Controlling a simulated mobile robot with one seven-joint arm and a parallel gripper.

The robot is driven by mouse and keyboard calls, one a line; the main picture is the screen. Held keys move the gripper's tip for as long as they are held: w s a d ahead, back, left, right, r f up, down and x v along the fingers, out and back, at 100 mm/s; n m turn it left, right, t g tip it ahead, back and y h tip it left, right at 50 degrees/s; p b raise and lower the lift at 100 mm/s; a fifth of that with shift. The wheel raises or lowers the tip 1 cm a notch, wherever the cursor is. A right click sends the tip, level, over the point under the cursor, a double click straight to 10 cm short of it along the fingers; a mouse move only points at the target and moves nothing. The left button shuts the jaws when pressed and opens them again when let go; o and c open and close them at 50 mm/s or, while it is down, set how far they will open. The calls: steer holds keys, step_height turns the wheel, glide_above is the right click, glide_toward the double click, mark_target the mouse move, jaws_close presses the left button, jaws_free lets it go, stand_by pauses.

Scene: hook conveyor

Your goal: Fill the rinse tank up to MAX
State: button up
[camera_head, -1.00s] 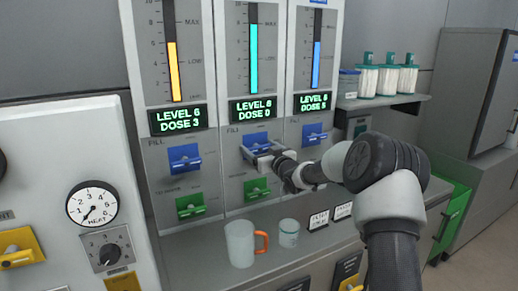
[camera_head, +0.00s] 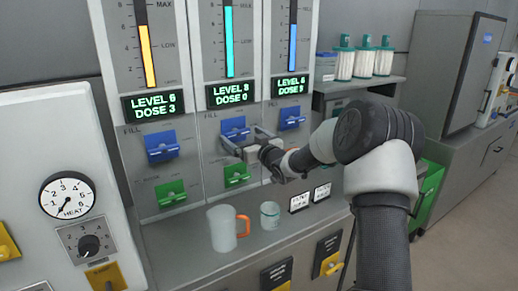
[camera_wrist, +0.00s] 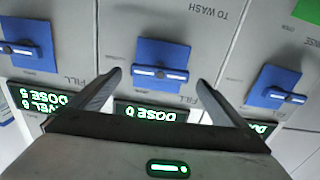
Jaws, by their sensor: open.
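Three dispenser columns stand side by side, with yellow, teal and blue level bars. I cannot read which one is the rinse tank. The middle column has a teal bar (camera_head: 229,45), and its display (camera_head: 232,94) appears to read LEVEL 8, DOSE 0. Its blue FILL lever (camera_head: 234,128) also shows in the wrist view (camera_wrist: 160,74). My gripper (camera_wrist: 158,79) is open and empty in front of this lever, with one finger on each side of its handle in the wrist view. In the head view my gripper (camera_head: 238,146) is just below the lever, apparently apart from it.
Blue levers on the left column (camera_head: 161,147) and right column (camera_head: 292,117) flank the middle one. Green levers (camera_head: 236,175) sit below. A mug with an orange handle (camera_head: 222,229) and a small jar (camera_head: 269,215) stand on the counter beneath. A shelf (camera_head: 385,82) holds several filter cartridges.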

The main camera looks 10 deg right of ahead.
steer(key=v, duration=1.3)
stand_by(0.5)
